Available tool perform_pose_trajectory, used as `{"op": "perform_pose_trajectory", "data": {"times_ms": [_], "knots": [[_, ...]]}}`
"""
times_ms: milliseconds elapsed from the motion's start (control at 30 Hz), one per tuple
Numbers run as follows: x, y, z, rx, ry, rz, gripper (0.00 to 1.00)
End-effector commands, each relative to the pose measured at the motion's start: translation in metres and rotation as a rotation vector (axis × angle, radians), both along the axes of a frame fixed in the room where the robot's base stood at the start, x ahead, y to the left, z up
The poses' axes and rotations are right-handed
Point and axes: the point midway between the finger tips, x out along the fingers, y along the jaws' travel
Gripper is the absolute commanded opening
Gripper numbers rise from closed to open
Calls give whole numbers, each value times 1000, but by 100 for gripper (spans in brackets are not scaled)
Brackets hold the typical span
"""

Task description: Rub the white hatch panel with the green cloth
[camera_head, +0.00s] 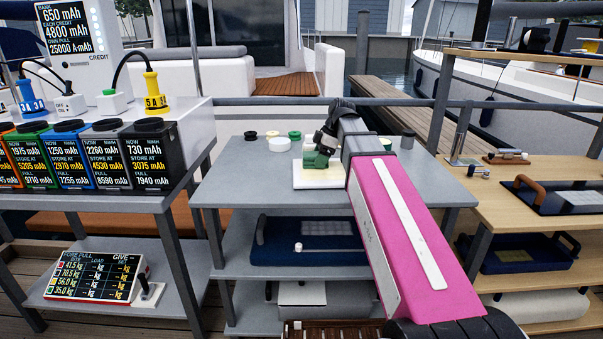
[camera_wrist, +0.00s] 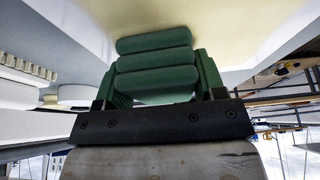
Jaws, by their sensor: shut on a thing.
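The white hatch panel (camera_head: 306,181) lies flat on the grey table, with a pale yellowish area on its top. My gripper (camera_head: 321,147) is over the panel, pointing down. It is shut on the green cloth (camera_head: 315,160), which sits at the panel's surface. In the wrist view the green cloth (camera_wrist: 156,62) shows as several folded rolls between the green fingers of my gripper (camera_wrist: 155,80). The panel's pale surface (camera_wrist: 215,18) is right beyond the cloth. I cannot tell for sure whether they touch. My arm hides the panel's right part.
The grey table (camera_head: 240,190) has small round lids (camera_head: 279,143) behind the panel and a dark round thing (camera_head: 408,139) at the back right. Its left front is clear. A shelf with labelled batteries (camera_head: 150,155) stands left. A wooden bench with a tray (camera_head: 570,200) stands right.

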Motion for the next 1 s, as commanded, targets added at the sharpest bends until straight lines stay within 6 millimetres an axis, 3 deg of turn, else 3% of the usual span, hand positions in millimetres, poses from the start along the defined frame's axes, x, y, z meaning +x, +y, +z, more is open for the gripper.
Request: {"op": "perform_pose_trajectory", "data": {"times_ms": [367, 733, 1000], "knots": [[0, 6, 0, 0, 0, 0, 44], [-2, 47, 0, 0, 0, 1, 44], [-2, 50, 0, 0, 0, -1, 44]]}}
